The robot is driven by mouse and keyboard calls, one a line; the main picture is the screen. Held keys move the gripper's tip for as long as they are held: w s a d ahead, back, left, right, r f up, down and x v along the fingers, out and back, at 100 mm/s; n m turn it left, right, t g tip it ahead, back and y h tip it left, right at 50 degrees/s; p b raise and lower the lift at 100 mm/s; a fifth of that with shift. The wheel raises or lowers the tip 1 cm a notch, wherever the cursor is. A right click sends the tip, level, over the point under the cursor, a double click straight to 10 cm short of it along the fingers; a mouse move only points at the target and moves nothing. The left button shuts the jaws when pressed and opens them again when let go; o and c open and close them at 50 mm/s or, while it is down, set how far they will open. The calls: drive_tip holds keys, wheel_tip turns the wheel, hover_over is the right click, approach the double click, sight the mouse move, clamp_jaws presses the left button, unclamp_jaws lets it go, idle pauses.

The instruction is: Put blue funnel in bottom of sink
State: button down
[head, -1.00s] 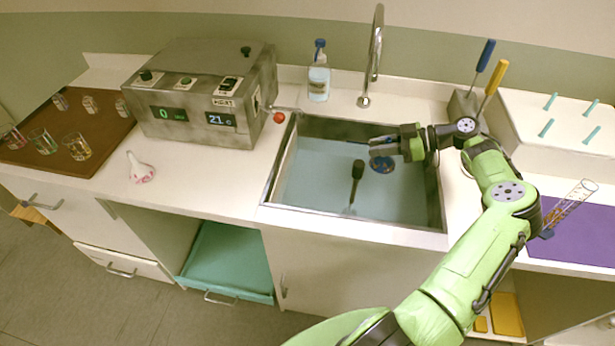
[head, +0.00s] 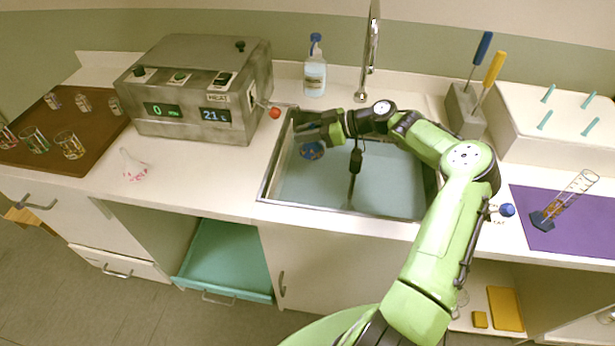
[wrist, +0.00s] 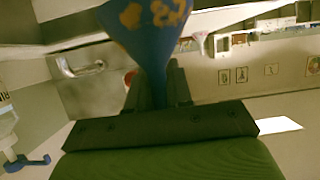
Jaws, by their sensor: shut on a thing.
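The blue funnel (head: 312,151) hangs below my gripper (head: 303,124) over the back left part of the sink (head: 310,193). In the wrist view, the funnel (wrist: 150,38) shows large and close, blue with orange marks, with its narrow stem between the fingers. My gripper (wrist: 158,88) is shut on that stem. The funnel seems to be above the sink floor, but its exact height is hard to tell. My arm hides part of the sink's back and right side.
The faucet (head: 368,60) rises behind. The grey machine (head: 200,90) with a red knob (head: 274,113) is close on the left. The sink's front left floor is clear.

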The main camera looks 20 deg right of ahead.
drive_tip(key=f+b, duration=0.1)
drive_tip(key=f, duration=0.7)
drive_tip(key=f+b, duration=0.1)
drive_tip(key=f, duration=0.8)
drive_tip(key=shift+s+d+f+b, duration=0.1)
drive_tip(key=shift+d+f+b, duration=0.1)
drive_tip(key=shift+b, duration=0.15)
drive_tip(key=shift+f, duration=0.15)
drive_tip(key=c, duration=1)
unclamp_jaws()
drive_tip(key=shift+r, duration=0.2)
drive_tip(key=p+v, duration=0.1)
drive_tip(key=v, duration=1.1)
